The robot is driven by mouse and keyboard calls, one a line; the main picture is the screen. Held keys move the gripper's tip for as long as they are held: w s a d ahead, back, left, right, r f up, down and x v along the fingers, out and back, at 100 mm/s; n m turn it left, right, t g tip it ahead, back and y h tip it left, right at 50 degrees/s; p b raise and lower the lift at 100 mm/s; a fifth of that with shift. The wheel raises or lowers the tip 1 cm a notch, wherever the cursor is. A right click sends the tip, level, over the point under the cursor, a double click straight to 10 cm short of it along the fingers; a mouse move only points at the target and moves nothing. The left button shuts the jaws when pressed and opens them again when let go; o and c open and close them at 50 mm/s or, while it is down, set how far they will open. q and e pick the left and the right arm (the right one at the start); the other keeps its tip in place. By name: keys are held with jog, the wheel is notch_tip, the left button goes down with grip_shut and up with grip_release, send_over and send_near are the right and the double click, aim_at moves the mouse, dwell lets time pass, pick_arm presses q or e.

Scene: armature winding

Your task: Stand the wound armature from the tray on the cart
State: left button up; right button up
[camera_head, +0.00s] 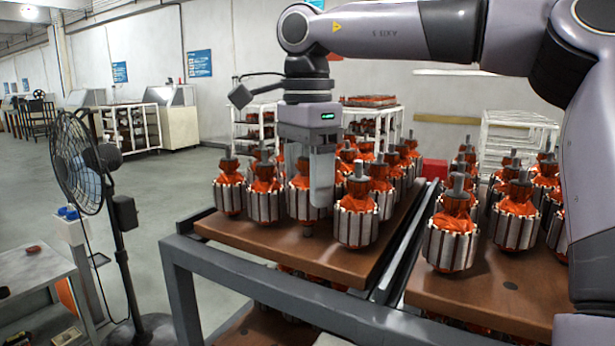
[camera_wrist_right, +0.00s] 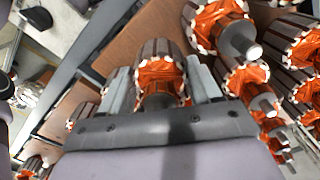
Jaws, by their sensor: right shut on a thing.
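My right gripper (camera_head: 314,192) reaches down from above over the left brown board. It is shut on a wound armature (camera_head: 298,200) with orange windings and grey-brown striped sides, upright and partly hidden behind the near finger. In the right wrist view the held armature (camera_wrist_right: 160,72) sits between the two grey fingers. Many similar armatures stand upright on the left brown board (camera_head: 330,258) and the right brown board (camera_head: 475,295). My left gripper is out of view.
One armature (camera_head: 355,215) stands close to the right of the held one, others to its left and behind. A grey frame (camera_head: 235,275) edges the boards, with a narrow gap between them. A black fan (camera_head: 85,165) stands at the left.

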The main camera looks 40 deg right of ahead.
jog(key=shift+f+b, duration=0.4)
jog(key=shift+f, duration=0.4)
dwell(0.9)
jog(key=o, duration=1.6)
jog(key=shift+f, duration=0.1)
notch_tip(320, 180, up, 7)
jog(key=shift+r+p, duration=0.1)
jog(key=shift+p, duration=0.4)
